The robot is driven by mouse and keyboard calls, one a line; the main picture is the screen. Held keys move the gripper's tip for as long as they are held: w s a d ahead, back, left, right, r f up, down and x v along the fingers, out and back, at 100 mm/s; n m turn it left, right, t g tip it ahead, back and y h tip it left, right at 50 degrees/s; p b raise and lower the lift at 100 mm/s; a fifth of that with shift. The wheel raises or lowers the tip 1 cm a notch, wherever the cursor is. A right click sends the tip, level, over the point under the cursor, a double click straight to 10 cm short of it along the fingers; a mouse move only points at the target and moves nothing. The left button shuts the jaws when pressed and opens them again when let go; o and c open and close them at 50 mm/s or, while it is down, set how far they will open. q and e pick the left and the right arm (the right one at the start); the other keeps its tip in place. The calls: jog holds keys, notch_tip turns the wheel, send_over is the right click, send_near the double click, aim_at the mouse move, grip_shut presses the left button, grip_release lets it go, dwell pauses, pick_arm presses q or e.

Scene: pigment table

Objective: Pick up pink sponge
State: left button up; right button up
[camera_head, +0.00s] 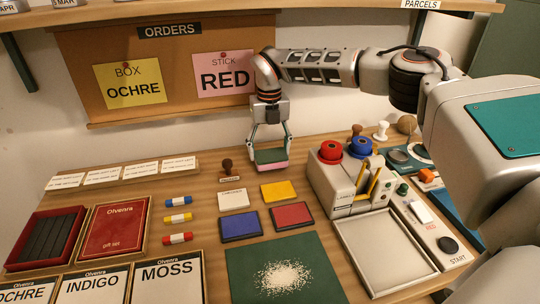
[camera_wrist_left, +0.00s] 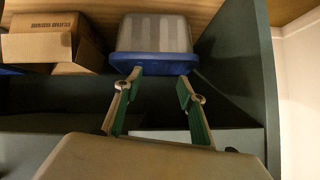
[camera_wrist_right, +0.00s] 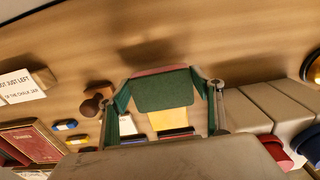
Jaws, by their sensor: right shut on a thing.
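The pink sponge (camera_head: 270,166) is between the fingers of my right gripper (camera_head: 271,150) in the head view. It has a dark green face and a pink edge. My right gripper is shut on it and holds it above the back part of the table. In the right wrist view the sponge (camera_wrist_right: 164,90) spans the gap between both fingertips, with its pink edge at the top. My left gripper (camera_wrist_left: 160,76) shows only in the left wrist view, open and empty, in front of a shelf.
A stamp (camera_head: 227,168) stands left of the sponge. Coloured ink pads, such as the yellow one (camera_head: 278,190), lie nearer. A machine with red and blue knobs (camera_head: 340,185) stands at right. A blue-rimmed bin (camera_wrist_left: 152,62) is beyond my left fingers.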

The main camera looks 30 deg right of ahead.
aim_at(270, 152)
jog(key=r, duration=0.3)
jog(key=r+p, duration=0.1)
jog(key=shift+s+a+r, duration=0.1)
jog(key=shift+s+r, duration=0.15)
jog(key=shift+s, duration=0.1)
jog(key=s+a, duration=0.1)
jog(key=s, duration=0.4)
jog(key=s+a+p, duration=0.1)
jog(key=s+a, duration=0.1)
jog(key=s, duration=0.4)
jog(key=s+a+p, duration=0.1)
jog(key=s, duration=0.5)
jog(key=shift+s+a+f, duration=0.2)
jog(key=shift+s+a, duration=0.05)
jog(key=shift+a, duration=0.05)
jog(key=shift+s+p, duration=0.3)
jog(key=shift+a, duration=0.1)
jog(key=shift+o, duration=0.2)
